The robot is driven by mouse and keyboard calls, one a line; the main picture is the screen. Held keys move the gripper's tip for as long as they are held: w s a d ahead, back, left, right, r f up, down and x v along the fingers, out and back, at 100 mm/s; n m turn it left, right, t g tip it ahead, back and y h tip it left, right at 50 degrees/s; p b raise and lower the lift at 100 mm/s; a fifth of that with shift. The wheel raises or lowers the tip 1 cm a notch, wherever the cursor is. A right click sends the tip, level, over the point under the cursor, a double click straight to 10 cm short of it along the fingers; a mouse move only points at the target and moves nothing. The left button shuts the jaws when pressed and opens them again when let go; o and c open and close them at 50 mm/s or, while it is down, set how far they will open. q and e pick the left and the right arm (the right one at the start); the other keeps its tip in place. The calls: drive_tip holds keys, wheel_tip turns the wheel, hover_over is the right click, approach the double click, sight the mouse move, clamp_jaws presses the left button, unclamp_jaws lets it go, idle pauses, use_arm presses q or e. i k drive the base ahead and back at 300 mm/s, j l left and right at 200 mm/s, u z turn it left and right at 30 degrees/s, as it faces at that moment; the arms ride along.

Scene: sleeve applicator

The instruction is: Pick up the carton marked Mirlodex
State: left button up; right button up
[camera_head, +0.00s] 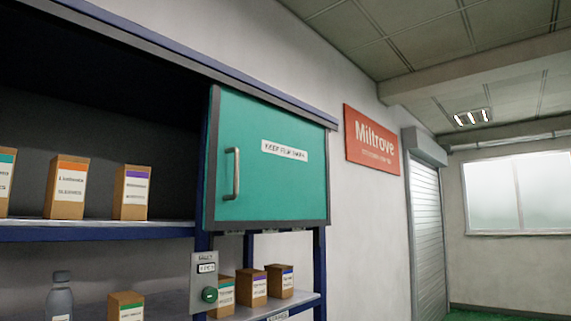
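Several small brown cartons with white labels and coloured bands stand on a blue shelf unit. On the upper shelf are a carton with a teal band at the left edge (6,182), one with an orange band (67,187) and one with a purple band (132,193). On the lower shelf are a green-banded carton (126,306) and a group of three to the right, the middle one (252,288) purple-banded. The label names are too small or blurred to read surely, so I cannot tell which is marked Mirlodex. Neither gripper is in view.
A teal sliding door (268,160) with a handle covers the upper shelf's right part. A grey panel with a green button (210,295) is on the post below. A bottle (60,295) stands lower left. A red Miltrove sign (372,141) and roller shutter (427,235) are beyond.

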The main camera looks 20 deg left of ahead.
sight(131, 189)
drive_tip(key=u, duration=1.65)
